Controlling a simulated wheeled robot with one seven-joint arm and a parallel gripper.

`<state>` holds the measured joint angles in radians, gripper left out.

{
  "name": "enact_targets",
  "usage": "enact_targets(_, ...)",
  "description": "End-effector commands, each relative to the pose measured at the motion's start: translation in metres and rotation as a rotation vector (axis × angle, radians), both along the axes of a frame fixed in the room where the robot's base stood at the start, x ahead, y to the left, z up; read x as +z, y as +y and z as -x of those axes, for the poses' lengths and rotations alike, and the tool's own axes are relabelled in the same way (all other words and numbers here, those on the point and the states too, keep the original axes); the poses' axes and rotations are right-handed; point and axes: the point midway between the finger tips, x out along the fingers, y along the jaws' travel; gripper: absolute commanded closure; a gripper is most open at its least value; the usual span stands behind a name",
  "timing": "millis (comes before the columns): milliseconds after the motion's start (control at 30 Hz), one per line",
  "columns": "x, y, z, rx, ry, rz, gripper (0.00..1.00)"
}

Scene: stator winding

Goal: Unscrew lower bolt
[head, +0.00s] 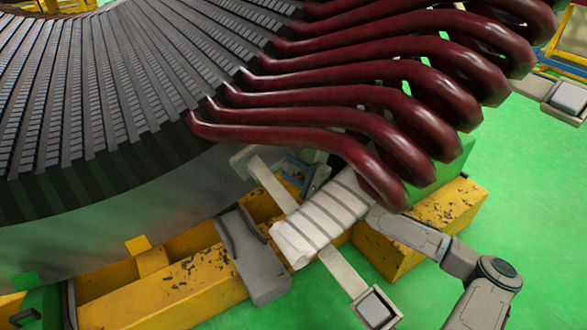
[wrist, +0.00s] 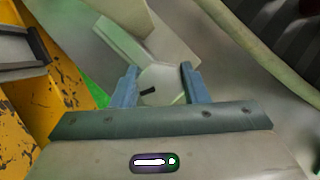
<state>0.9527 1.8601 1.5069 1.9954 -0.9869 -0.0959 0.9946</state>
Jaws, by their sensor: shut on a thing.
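In the wrist view, my gripper (wrist: 158,74) has its two blue-grey fingers on either side of a pale, angular bolt head (wrist: 161,84). The fingers are shut on it. A small dark mark shows on the bolt head's near face. The bolt sits by a pale grey bracket bar (wrist: 125,45); its shank and thread are hidden. In the head view, a bluish part of my gripper shows under the red coil ends, beside the stator's lower edge. The bolt itself cannot be made out there.
Dark red coil bars (head: 330,97) stick out from the stator (head: 100,90) above my arm. A white strapped block (head: 322,222) lies close by on a grey bar. A worn yellow beam (head: 190,278) runs below. Green floor (head: 520,200) is open at the right.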

Motion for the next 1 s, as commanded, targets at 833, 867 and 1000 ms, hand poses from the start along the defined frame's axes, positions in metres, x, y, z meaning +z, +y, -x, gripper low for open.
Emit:
enact_targets(833, 0.0033, -0.0006, -0.0016, -0.004, -0.417, 0.614, 0.82)
enact_targets(867, 0.0030, -0.0008, -0.0017, -0.004, -0.427, 0.630, 0.82)
enact_targets(1000, 0.0018, -0.0006, -0.0017, -0.004, -0.463, 0.682, 0.82)
